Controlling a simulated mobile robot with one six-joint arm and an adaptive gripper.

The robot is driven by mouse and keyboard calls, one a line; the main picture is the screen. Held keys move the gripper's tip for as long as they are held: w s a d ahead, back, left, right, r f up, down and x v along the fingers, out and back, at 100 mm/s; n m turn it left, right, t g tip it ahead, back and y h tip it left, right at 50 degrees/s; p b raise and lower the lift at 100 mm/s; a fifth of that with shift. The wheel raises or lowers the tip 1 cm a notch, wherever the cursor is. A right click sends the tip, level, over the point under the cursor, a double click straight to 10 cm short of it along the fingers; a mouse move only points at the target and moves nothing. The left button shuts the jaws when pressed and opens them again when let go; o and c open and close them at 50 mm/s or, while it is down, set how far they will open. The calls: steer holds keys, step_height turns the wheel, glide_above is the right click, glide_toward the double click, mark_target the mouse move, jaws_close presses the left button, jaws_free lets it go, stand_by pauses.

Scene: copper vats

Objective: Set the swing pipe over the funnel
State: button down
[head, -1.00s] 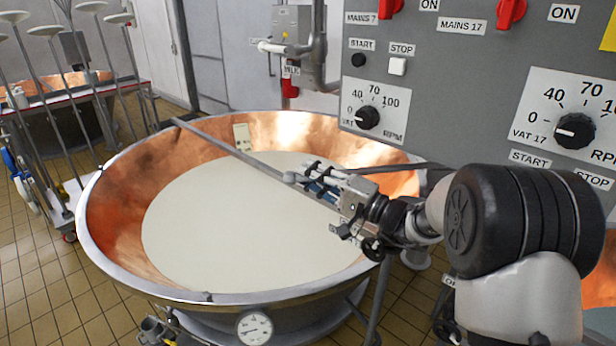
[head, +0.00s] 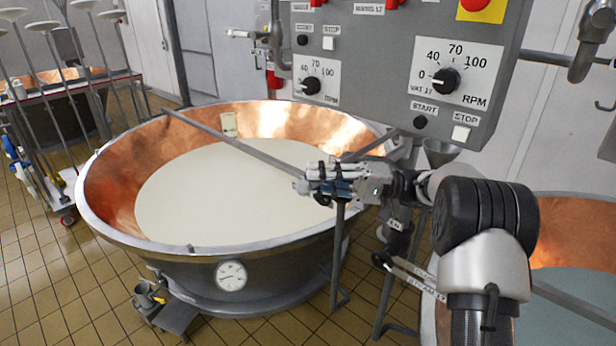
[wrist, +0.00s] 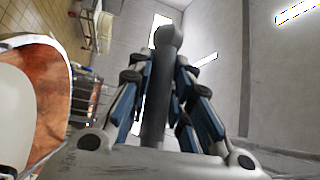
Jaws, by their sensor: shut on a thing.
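My gripper (head: 312,186) is shut on a grey bar with a rounded knob at its end, which appears to be part of the swing pipe (wrist: 157,92). In the wrist view the bar runs between the fingers and its knob sticks out past them. In the head view the gripper is near the vat's right rim, and the fingers hide most of what they hold. A grey metal funnel (head: 440,152) shows under the control panel, behind and to the right of the gripper. My arm hides its lower part. The gripper is apart from the funnel.
A copper vat (head: 100,212) of pale liquid fills the middle, with a grey bar (head: 225,137) across it. The control panel (head: 385,60) hangs above my arm. Another copper vat (head: 575,225) is at right. A trolley with poles (head: 60,205) stands at left.

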steer(key=shift+s+d, duration=0.1)
stand_by(0.3)
steer(key=c, duration=1.4)
jaws_free()
steer(key=shift+c, duration=0.2)
